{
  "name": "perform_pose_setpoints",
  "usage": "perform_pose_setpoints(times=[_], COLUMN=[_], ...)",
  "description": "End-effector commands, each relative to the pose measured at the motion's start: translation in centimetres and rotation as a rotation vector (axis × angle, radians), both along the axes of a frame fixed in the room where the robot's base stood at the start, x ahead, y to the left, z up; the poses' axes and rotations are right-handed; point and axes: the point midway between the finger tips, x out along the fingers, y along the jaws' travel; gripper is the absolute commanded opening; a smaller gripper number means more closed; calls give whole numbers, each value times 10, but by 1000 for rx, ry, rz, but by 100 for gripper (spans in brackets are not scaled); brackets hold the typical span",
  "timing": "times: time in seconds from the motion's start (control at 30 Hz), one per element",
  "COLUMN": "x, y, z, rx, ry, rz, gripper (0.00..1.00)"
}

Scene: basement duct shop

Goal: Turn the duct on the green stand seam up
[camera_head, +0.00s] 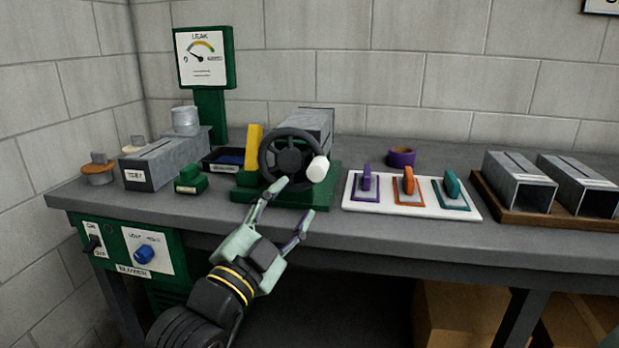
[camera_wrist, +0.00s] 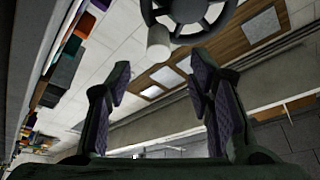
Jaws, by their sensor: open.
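A grey metal duct (camera_head: 317,121) sits on the green stand (camera_head: 325,190) on the bench, partly hidden behind a black handwheel (camera_head: 289,158). I cannot make out where its seam lies. The wheel has a white knob (camera_head: 318,168) at its right side; wheel (camera_wrist: 190,12) and knob (camera_wrist: 158,45) also show at the top of the wrist view. A yellow part (camera_head: 254,146) stands left of the wheel. My gripper (camera_head: 293,203) is open and empty, just in front of and below the wheel. In the wrist view the knob is beyond the open fingers (camera_wrist: 156,75), apart from them.
Left are a duct labelled TEST (camera_head: 165,160), a green leak gauge (camera_head: 203,60) and a small green block (camera_head: 191,180). Right are a white board (camera_head: 412,208) with purple, orange and teal handled pieces, and a wooden tray (camera_head: 560,213) with two ducts. A purple ring (camera_head: 401,157) lies behind.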

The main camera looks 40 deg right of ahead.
Motion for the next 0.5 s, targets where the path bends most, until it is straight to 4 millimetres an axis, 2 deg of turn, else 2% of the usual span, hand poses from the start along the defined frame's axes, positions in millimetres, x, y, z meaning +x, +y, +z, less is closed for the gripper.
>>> perform_pose_setpoints(times=[0.17,0.5], x=[5,30], y=[-19,-73], z=[6,24], rx=[7,5], ry=[2,1], rz=[-11,-8], gripper=[48,48])
